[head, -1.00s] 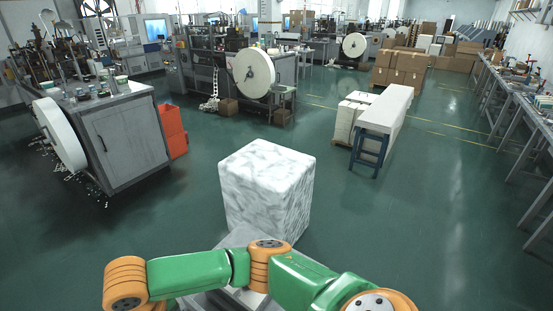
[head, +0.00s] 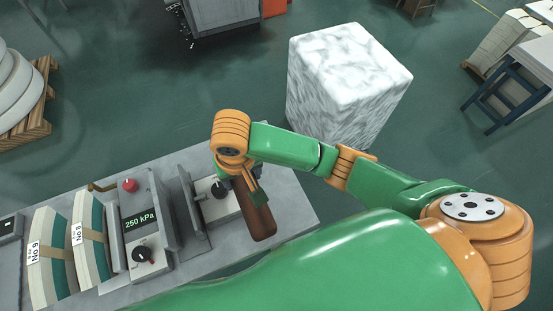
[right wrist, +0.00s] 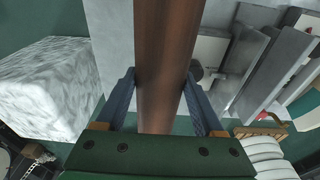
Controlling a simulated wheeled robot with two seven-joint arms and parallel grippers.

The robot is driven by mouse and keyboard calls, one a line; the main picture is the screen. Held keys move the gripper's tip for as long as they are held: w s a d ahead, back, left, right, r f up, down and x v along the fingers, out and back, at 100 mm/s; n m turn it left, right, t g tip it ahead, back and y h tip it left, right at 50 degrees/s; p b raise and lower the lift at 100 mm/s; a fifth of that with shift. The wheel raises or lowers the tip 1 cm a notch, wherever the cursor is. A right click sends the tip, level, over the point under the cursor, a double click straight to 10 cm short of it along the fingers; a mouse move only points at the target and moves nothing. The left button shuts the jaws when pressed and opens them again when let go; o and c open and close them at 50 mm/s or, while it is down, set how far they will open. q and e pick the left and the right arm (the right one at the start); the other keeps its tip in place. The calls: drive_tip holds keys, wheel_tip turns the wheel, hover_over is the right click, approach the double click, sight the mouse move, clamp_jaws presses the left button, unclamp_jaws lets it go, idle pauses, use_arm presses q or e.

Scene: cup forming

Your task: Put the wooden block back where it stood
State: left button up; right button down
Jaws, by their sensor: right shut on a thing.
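The wooden block (head: 259,220) is a long dark-brown piece. My right gripper (head: 252,188) is shut on it over the grey bench top, beside a small unit with a black knob. The right wrist view shows the block (right wrist: 165,50) running up between the two fingers of the gripper (right wrist: 161,105). I cannot tell whether the block's lower end touches the bench. My left gripper is not in view.
The grey bench (head: 292,205) carries a control box (head: 143,225) reading 250 kPa, with a red button and a knob. A white marbled block (head: 345,80) stands beyond the bench.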

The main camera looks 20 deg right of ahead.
drive_tip(key=w+d+f, duration=0.2)
drive_tip(key=f, duration=0.1)
drive_tip(key=w+d+f, duration=0.2)
drive_tip(key=d, duration=0.1)
drive_tip(key=w+d+f, duration=0.2)
drive_tip(key=d+f, duration=0.1)
drive_tip(key=shift+d+f+p, duration=0.25)
drive_tip(key=shift+f+p, duration=0.05)
drive_tip(key=shift+p, duration=0.05)
drive_tip(key=shift+a+f, duration=0.25)
drive_tip(key=shift+f, duration=1)
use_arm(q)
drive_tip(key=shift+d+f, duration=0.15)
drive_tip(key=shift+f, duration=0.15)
use_arm(e)
drive_tip(key=shift+d+f, duration=0.1)
